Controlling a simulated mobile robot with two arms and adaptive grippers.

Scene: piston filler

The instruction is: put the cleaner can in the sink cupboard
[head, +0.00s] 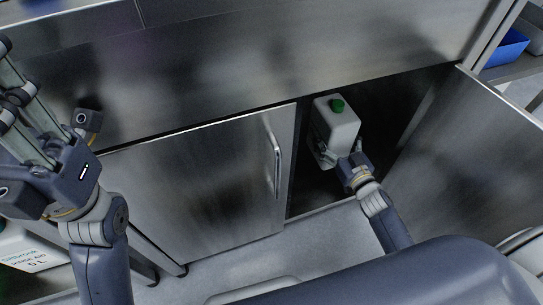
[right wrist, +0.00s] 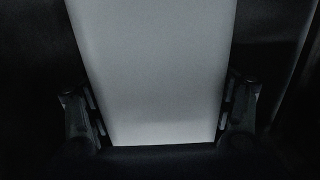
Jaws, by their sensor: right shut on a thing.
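The cleaner can (head: 337,125) is white with a green cap (head: 338,105). It is upright or nearly so, inside the dark opening of the sink cupboard (head: 305,180). My right gripper (head: 327,155) is shut on its lower part; the right wrist view shows the can's pale face (right wrist: 155,70) between both fingers (right wrist: 160,112). The can's base is hidden, so I cannot tell whether it touches the cupboard floor. My left gripper (head: 18,105) is raised at the far left, away from the can, and its fingers are partly cut off by the frame.
The left cupboard door (head: 205,185) with its handle (head: 275,155) is shut. The right door (head: 475,150) stands open beside my right arm. A white rinse aid container (head: 38,252) is at the lower left. A blue bin (head: 506,48) sits on a shelf at the upper right.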

